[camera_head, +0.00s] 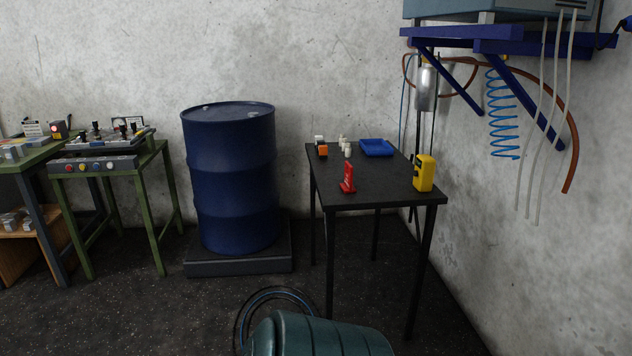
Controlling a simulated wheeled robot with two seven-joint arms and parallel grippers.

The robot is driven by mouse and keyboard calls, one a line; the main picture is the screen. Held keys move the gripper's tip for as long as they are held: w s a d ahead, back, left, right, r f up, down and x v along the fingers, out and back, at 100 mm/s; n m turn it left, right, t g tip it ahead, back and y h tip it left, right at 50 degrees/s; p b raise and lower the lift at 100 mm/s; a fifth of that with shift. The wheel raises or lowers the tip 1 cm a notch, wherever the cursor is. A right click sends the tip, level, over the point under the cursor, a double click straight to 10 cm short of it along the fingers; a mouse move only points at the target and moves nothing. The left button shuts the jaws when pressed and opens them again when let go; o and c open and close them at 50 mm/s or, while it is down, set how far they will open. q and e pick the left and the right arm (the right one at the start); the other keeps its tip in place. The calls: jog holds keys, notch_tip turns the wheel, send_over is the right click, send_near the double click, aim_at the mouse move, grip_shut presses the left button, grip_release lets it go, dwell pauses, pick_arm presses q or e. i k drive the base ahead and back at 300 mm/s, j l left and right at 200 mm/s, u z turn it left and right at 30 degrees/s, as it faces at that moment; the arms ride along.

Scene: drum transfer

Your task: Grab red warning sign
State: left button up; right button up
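The red warning sign (348,178) stands upright on the black table (385,183), near its front left edge. It is small, with pale markings on its face. Neither of my grippers shows in the head view, so nothing is seen near the sign or touching it.
A yellow device (424,173) stands at the table's front right. A blue tray (376,148) and small orange and white items lie farther back. A blue drum (231,180) stands on a dark platform (240,262) to the left. A teal barrel-like object (325,336) is on the floor in front.

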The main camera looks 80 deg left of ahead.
aim_at(348, 187)
jog(key=u, duration=2.55)
jog(key=z, duration=0.5)
jog(key=i+j+z, duration=0.5)
jog(key=i+j, duration=0.25)
jog(key=j, duration=0.15)
jog(key=i+j+z, duration=0.1)
jog(key=i+j, duration=0.15)
jog(key=j, duration=0.15)
jog(key=i+j, duration=0.2)
jog(key=j, duration=0.2)
